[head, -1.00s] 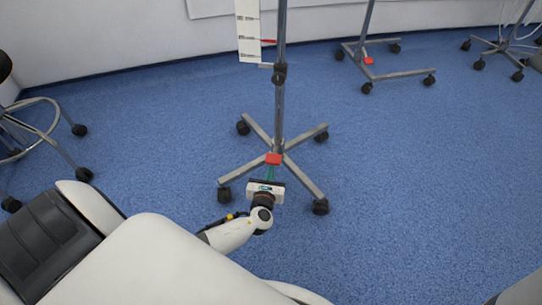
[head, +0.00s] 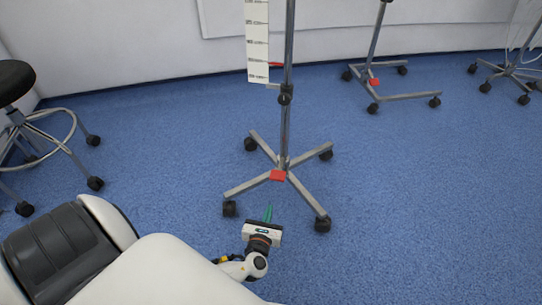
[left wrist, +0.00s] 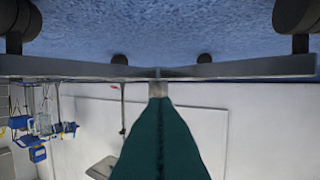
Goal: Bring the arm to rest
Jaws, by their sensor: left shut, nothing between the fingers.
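My left gripper (head: 268,212) is low in the head view, just in front of the wheeled stand's base. Its green fingers are together, with nothing between them. In the left wrist view the shut fingers (left wrist: 160,135) show large at the bottom middle. My left arm (head: 240,268) comes in from the lower left, partly hidden by my white body parts. The right gripper is not in view.
A wheeled pole stand (head: 285,130) with a red pedal (head: 277,175) stands just beyond the gripper. A stool (head: 15,85) is at the left, and another wheeled stand (head: 410,96) at the back right. Blue floor (head: 430,200) is clear at the right.

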